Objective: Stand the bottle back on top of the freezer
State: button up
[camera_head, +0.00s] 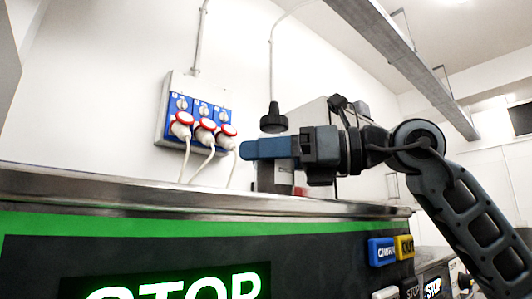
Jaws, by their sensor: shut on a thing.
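My gripper (272,148) has blue fingers pointing left, level, above the freezer's top. It is shut on what looks like the bottle (265,178). A dark grey part shows below the fingers, and a black cap-like top shows just above them. The bottle looks about upright. The fingers hide its middle. The freezer (150,190) has a steel top edge, a green band and a black front with a lit STOP sign. The bottle's foot is at or behind the top edge, so I cannot tell whether it touches the surface.
A wall socket box (195,112) with several red-and-white plugs hangs behind to the left, its cables running down behind the freezer edge. A grey box-shaped unit (312,117) stands behind my gripper. Blue and yellow labelled buttons (392,250) sit at the freezer's right end.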

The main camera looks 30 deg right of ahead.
jog(key=shift+f, duration=0.15)
jog(key=o, duration=1.2)
jog(key=shift+r, duration=0.25)
jog(key=b+v, duration=0.3)
jog(key=v, duration=0.7)
jog(key=shift+s+d+f, duration=0.1)
jog(key=shift+d+f, duration=0.05)
jog(key=shift+v, duration=0.8)
